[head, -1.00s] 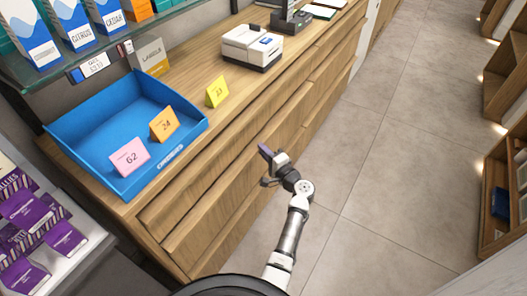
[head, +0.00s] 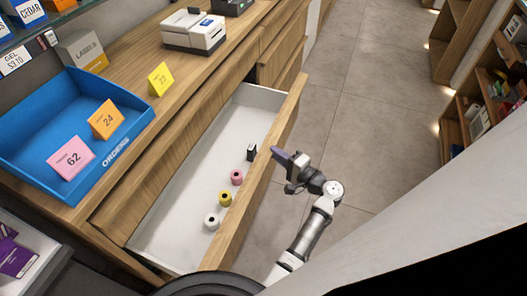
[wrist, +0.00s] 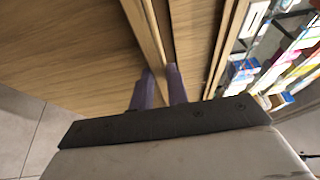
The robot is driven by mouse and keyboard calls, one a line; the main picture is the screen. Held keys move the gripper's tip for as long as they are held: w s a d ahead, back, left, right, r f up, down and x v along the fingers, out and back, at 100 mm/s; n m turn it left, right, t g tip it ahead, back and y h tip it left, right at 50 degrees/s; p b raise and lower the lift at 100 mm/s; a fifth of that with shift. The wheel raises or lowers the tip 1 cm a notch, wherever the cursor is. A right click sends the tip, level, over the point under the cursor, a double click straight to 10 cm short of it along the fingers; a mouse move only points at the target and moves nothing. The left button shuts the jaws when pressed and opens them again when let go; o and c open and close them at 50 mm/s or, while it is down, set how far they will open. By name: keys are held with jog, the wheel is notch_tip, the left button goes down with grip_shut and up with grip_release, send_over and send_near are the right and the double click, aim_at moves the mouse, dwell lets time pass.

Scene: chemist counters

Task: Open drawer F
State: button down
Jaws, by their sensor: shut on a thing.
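A wide wooden drawer (head: 240,203) in the counter stands pulled out, showing its white inside. No letter shows on it, so I cannot tell from the pictures that it is drawer F. My gripper (head: 277,153) is at the outer side of the drawer front, around the middle of its length. In the wrist view, the two purple fingers of my gripper (wrist: 160,88) are shut on a thin wooden edge of the drawer front (wrist: 152,40). The exact contact is partly hidden behind the fingers.
In the drawer lie a white roll (head: 212,220), a yellow roll (head: 225,198), a pink roll (head: 237,177) and a small black item (head: 251,152). A blue tray (head: 60,110) and a white printer (head: 194,33) are on the counter. The floor (head: 365,110) to the right is clear.

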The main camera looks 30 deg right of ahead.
jog(key=shift+s+d, duration=0.5)
jog(key=shift+s, duration=0.15)
jog(key=c, duration=1.4)
grip_release()
jog(key=shift+o, duration=0.2)
jog(key=b+v, duration=0.2)
jog(key=v, duration=1.1)
jog(key=shift+s+d, duration=0.2)
jog(key=shift+s, duration=0.15)
